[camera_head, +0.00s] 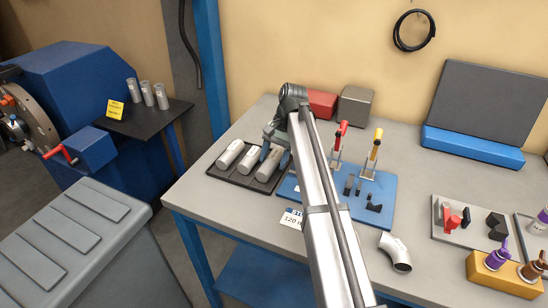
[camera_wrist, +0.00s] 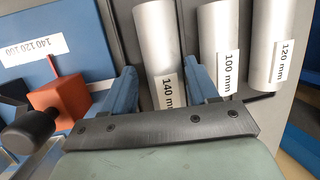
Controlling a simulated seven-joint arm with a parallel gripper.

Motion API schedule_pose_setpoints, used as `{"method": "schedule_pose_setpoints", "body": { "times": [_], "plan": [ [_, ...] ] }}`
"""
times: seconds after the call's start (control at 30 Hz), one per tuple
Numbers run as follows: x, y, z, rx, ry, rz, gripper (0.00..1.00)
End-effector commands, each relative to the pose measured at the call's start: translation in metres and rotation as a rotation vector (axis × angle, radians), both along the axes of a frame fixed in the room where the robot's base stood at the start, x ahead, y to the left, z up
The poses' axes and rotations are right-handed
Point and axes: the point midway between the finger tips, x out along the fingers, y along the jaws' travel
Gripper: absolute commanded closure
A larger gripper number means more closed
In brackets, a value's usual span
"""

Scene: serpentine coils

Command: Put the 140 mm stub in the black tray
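The 140 mm stub is a grey metal cylinder (camera_wrist: 158,35) with a white label. It lies in the black tray (camera_head: 214,172) on the bench, at the tray's right end in the head view (camera_head: 270,166). My gripper (camera_head: 274,148) is low over this stub. In the wrist view its two blue fingers (camera_wrist: 163,72) stand on either side of the stub, with a narrow gap showing at the left finger. The fingers look open around it; contact on the right is unclear. The 100 mm stub (camera_wrist: 220,35) and 120 mm stub (camera_wrist: 272,40) lie alongside in the tray.
A blue board (camera_head: 375,208) with red- and yellow-handled clamps is right of the tray. Its orange block (camera_wrist: 58,98) is near my left finger in the wrist view. A metal elbow (camera_head: 395,252) lies at the bench front. A black shelf (camera_head: 150,125) holds three small cylinders.

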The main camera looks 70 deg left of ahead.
Motion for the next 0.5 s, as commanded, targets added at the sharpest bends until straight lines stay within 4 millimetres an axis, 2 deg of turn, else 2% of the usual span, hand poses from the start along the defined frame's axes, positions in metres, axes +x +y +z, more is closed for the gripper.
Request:
{"method": "schedule_pose_setpoints", "body": {
  "times": [0.03,0.13,0.5],
  "plan": [
    [0.0,-0.0001,-0.0001,0.0,0.0,0.0,0.36],
    [0.0002,-0.0003,-0.0003,-0.001,-0.001,-0.001,0.27],
    [0.0022,-0.0015,0.0002,-0.004,-0.004,-0.002,0.26]
  ]
}}
